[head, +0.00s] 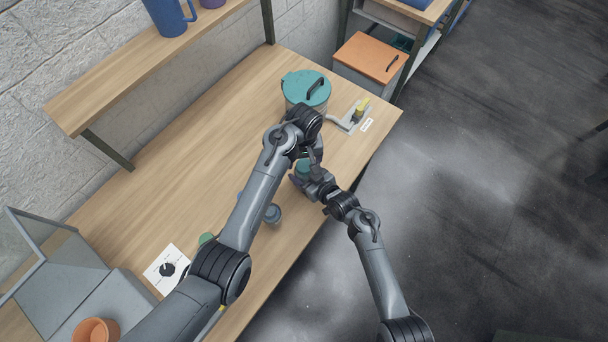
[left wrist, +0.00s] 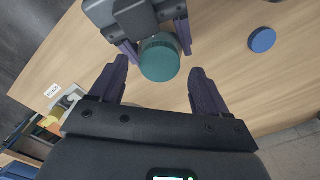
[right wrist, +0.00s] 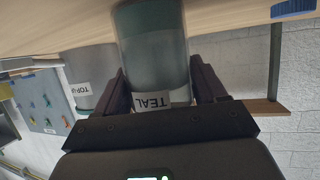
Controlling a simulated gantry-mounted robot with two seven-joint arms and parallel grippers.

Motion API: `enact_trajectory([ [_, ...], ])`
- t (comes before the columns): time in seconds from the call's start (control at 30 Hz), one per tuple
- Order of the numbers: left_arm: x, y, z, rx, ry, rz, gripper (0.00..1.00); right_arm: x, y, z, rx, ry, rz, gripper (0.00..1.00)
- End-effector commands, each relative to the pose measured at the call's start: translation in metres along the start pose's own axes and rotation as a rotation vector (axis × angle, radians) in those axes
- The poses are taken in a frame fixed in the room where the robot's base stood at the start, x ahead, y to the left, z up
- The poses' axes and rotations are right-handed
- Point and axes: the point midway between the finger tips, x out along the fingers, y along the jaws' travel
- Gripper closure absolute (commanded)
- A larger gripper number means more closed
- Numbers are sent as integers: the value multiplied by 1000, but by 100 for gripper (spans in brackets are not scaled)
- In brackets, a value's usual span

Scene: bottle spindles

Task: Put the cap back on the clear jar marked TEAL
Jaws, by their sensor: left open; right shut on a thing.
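The clear jar marked TEAL (right wrist: 152,45) stands between the fingers of my right gripper (right wrist: 158,75), which is shut on it; the label shows in the right wrist view. The jar's round teal top (left wrist: 160,60) shows in the left wrist view and beside my right gripper in the head view (head: 303,167). In the head view my left wrist partly hides the jar.
A blue disc (left wrist: 262,40) lies on the table (head: 175,170) near the jar. A blue-grey jar (head: 272,213) stands close to my left forearm. A teal-lidded pot (head: 305,88) and a grey stand with a yellow part (head: 358,113) are farther back. A shelf (head: 150,65) runs along the wall.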

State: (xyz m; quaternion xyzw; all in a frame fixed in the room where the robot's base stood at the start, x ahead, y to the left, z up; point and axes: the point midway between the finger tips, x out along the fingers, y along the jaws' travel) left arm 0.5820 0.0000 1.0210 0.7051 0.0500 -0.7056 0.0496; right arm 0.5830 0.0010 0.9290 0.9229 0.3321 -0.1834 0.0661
Motion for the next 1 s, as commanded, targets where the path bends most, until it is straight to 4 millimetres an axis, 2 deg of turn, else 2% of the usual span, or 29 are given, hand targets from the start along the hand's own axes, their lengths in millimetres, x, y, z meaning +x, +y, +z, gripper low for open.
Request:
enact_trajectory([
  [0.23, 18, 0, 0, -1, 0, -1, 24, 0, 0, 1, 1, -2, 0, 100],
  [0.57, 20, 0, 0, -1, 1, 1, 24, 0, 0, 1, 1, -2, 0, 100],
  [0.67, 20, 0, 0, -1, 1, 1, 36, 0, 0, 1, 1, -2, 0, 100],
  [0.97, 20, 0, 0, -1, 1, 1, 82, 0, 0, 1, 1, -2, 0, 100],
  [1.0, 20, 0, 0, 0, 1, 1, 83, 0, 0, 1, 1, -2, 0, 100],
])
